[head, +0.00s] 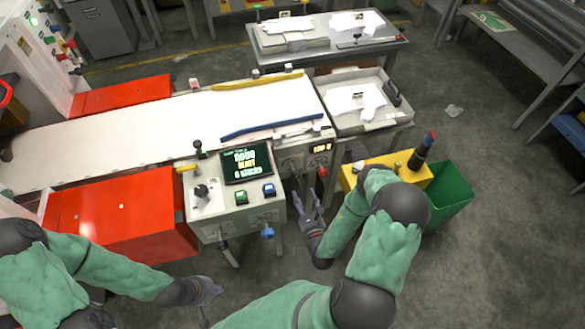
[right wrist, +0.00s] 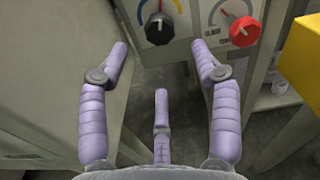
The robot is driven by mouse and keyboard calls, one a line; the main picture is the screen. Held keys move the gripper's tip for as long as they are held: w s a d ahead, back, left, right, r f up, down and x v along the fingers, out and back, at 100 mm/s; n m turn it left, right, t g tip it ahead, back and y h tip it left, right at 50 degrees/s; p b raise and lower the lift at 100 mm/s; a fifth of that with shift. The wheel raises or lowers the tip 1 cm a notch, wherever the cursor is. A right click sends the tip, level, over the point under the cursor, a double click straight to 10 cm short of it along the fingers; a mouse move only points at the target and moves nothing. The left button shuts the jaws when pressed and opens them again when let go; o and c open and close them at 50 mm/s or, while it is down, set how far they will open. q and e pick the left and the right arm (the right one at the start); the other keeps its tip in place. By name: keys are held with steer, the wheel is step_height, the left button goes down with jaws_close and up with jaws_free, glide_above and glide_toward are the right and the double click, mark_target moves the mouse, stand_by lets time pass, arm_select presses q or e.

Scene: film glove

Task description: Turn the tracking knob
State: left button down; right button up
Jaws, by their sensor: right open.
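In the right wrist view a black knob (right wrist: 160,27) sits over a blue and yellow dial, and a red faceted knob (right wrist: 245,31) is to its right. I cannot read which is the tracking knob. The red knob also shows in the head view (head: 323,172), on the machine's front panel (head: 305,160). My right gripper (head: 306,196) is open and empty in front of this panel; in the right wrist view its spread fingers (right wrist: 159,50) point toward the panel, apart from both knobs. My left gripper (head: 210,299) looks open and empty, low in front of the red cabinet.
A control box with a screen (head: 246,163) and buttons stands left of the panel. A yellow box (head: 385,170) and a green bin (head: 450,195) stand close to my right arm. A white belt (head: 180,120) runs behind.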

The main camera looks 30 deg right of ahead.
mark_target(296, 177)
steer(key=b+x, duration=0.2)
steer(key=x, duration=0.8)
steer(key=shift+w+r+b, duration=0.1)
steer(key=shift+w+b, duration=0.05)
steer(key=shift+b, duration=0.25)
steer(key=c, duration=1.2)
steer(key=shift+o, duration=0.2)
